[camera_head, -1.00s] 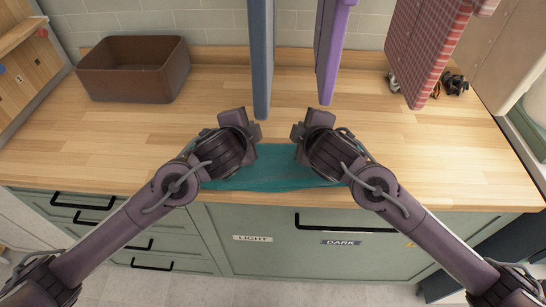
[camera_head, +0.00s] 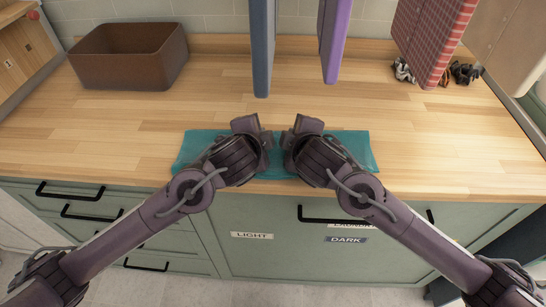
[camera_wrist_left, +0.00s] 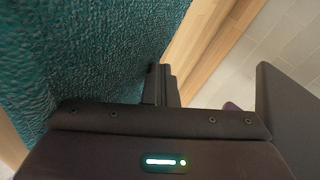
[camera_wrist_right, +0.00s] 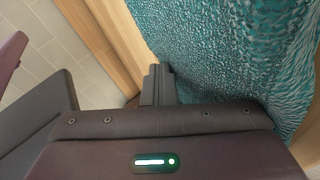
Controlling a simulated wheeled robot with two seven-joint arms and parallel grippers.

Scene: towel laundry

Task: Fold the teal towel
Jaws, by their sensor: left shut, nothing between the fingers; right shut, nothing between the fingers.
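The teal towel (camera_head: 352,146) lies flat as a wide strip along the front edge of the wooden counter. Its middle is hidden behind my two grippers. My left gripper (camera_head: 262,138) is shut and empty over the middle of the towel. My right gripper (camera_head: 290,138) is shut and empty just beside it, with a narrow gap between them. The towel's textured surface fills much of the left wrist view (camera_wrist_left: 95,50) and of the right wrist view (camera_wrist_right: 225,45), close to the shut fingers. I cannot tell whether the fingertips touch it.
A brown bin (camera_head: 130,56) stands at the back left of the counter (camera_head: 120,120). A blue-grey cloth (camera_head: 262,50), a purple cloth (camera_head: 335,40) and a red checked cloth (camera_head: 432,40) hang above the back. Small dark items (camera_head: 464,73) lie at the back right. The counter behind the towel is clear.

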